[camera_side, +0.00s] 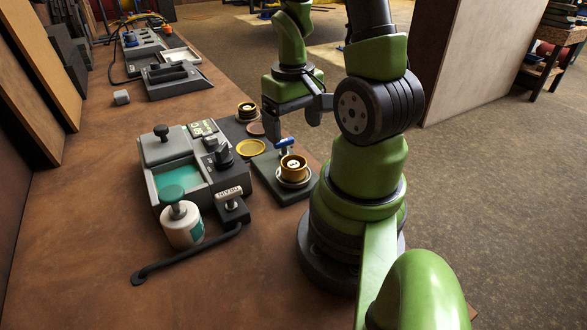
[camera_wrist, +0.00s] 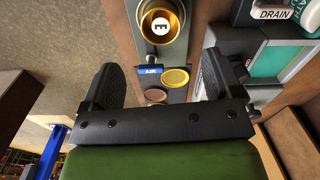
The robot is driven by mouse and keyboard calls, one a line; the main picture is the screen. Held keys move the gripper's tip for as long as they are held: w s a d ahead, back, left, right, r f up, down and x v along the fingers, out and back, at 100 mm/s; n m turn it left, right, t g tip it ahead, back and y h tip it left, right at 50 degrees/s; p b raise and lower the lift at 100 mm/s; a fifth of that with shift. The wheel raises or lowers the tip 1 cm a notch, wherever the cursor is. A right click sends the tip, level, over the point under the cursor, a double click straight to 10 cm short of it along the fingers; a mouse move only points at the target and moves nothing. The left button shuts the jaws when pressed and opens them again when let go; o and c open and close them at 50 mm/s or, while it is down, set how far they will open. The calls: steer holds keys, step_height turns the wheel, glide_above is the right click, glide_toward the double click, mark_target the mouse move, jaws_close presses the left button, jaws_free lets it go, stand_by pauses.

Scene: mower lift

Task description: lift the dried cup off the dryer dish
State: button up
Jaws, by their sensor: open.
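A brass cup (camera_side: 293,163) marked with a letter sits in a pale round dish (camera_side: 293,182) on a dark block with a blue-handled valve (camera_side: 284,143). In the wrist view the cup (camera_wrist: 161,25) shows at the top, with a blue AIR label (camera_wrist: 150,71) below it. My gripper (camera_side: 292,118) is above and behind the block in the side view, apart from the cup. In the wrist view its two dark jaws (camera_wrist: 160,82) are wide apart with nothing held between them.
A second brass cup (camera_side: 247,110) stands farther back, near a brown disc (camera_side: 256,128) and a yellow ring (camera_side: 250,148). A grey station with a green bath (camera_side: 178,182), a white bottle (camera_side: 182,224) and a DRAIN box (camera_side: 231,207) stand to the left. The front left table is bare.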

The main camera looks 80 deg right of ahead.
mark_target(293, 164)
steer(key=shift+f, duration=4.45)
steer(key=c, duration=1)
